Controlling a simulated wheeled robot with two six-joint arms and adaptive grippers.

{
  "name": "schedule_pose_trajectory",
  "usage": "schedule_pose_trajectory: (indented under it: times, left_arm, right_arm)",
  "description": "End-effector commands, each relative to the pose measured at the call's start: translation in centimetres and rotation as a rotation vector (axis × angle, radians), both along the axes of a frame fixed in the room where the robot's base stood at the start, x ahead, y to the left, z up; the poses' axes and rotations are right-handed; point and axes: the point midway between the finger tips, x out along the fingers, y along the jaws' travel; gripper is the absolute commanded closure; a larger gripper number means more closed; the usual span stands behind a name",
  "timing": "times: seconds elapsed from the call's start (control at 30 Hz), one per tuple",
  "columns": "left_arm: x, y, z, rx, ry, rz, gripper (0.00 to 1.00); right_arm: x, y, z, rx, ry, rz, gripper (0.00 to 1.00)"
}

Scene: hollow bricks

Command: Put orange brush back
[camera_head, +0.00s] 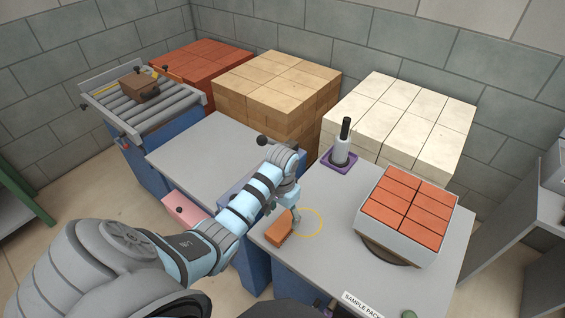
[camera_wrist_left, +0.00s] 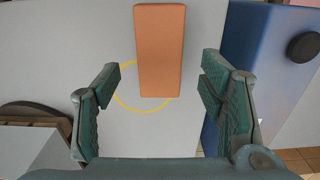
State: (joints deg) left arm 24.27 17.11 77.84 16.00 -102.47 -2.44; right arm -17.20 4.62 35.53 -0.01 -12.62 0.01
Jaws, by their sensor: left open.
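The orange brush (camera_head: 278,226) shows as an orange block on the grey table, just left of a yellow ring (camera_head: 320,229). In the left wrist view the orange brush (camera_wrist_left: 160,50) lies ahead of the palm, with its near end between the spread fingers and a gap on both sides. It overlaps the ring's outline (camera_wrist_left: 118,92) there. My left gripper (camera_head: 284,207) is open and empty, above and beside the brush. Whether its tips touch the table I cannot tell. My right gripper is not in view.
A white tray of red-orange bricks (camera_head: 400,246) stands at the right of the table. A grey-and-black upright tool (camera_head: 341,150) stands in a purple holder (camera_head: 338,166) at the back. Brick stacks (camera_head: 275,80) and a roller conveyor (camera_head: 150,112) lie beyond.

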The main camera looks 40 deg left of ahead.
Motion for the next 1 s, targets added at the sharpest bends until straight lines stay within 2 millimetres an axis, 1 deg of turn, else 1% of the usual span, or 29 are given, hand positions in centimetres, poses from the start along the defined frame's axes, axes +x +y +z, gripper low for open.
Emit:
schedule_pose_trajectory:
  times: [0.03, 0.1, 0.2, 0.3, 0.77, 0.83, 0.87, 0.93, 0.97, 1.0]
  left_arm:
    - [0.1, 0.1, 1.8, 0.001, -0.004, -0.001, 0.36]
    - [0.1, 0.1, 3.4, 0.001, -0.002, 0.001, 0.36]
    - [0.1, 0.0, 5.0, 0.0, -0.001, 0.001, 0.36]
    - [0.0, 0.0, 5.5, 0.0, 0.0, 0.0, 0.36]
    - [0.0, 0.0, 5.5, 0.0, 0.001, 0.001, 0.36]
    - [-0.2, -0.1, 5.2, 0.002, -0.001, -0.003, 0.36]
    - [-0.6, -0.3, 4.9, 0.005, -0.005, -0.007, 0.36]
    - [-2.1, -1.0, 3.5, 0.02, -0.021, -0.026, 0.36]
    - [-2.9, -1.4, 2.8, 0.028, -0.032, -0.036, 0.36]
    - [-4.2, -2.0, 1.9, 0.039, -0.051, -0.051, 0.36]
  right_arm:
    - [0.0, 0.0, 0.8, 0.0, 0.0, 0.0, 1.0]
    - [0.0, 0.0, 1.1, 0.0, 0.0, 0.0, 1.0]
    - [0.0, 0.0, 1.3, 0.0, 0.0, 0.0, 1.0]
    - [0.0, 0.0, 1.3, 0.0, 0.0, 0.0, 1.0]
    - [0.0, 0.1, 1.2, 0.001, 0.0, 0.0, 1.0]
    - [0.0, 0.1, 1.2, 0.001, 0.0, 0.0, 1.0]
    - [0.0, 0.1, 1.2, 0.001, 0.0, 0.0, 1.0]
    - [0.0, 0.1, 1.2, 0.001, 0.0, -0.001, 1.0]
    - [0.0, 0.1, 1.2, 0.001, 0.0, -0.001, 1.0]
    - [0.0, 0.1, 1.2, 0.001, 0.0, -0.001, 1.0]
